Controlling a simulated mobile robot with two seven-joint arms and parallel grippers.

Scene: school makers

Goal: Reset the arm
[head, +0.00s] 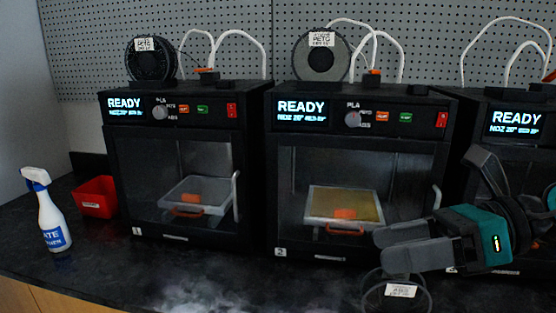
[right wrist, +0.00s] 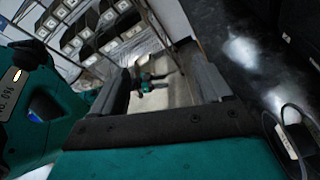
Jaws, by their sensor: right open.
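My right gripper (head: 380,250) comes in from the right in the head view, in front of the middle and right printers. It is open, with its two grey fingers apart and nothing between them. In the right wrist view the open fingers (right wrist: 168,88) point out over the floor past the counter edge. My left gripper is not in the head view. A labelled spool (head: 402,291) lies on the counter just below the right gripper; it also shows in the right wrist view (right wrist: 290,140).
Three black printers stand in a row: left (head: 185,150), middle (head: 360,150) and right (head: 515,125), each reading READY. A red bin (head: 94,197) and a white spray bottle (head: 50,215) stand at the left on the dark counter (head: 190,270). The counter's front left is clear.

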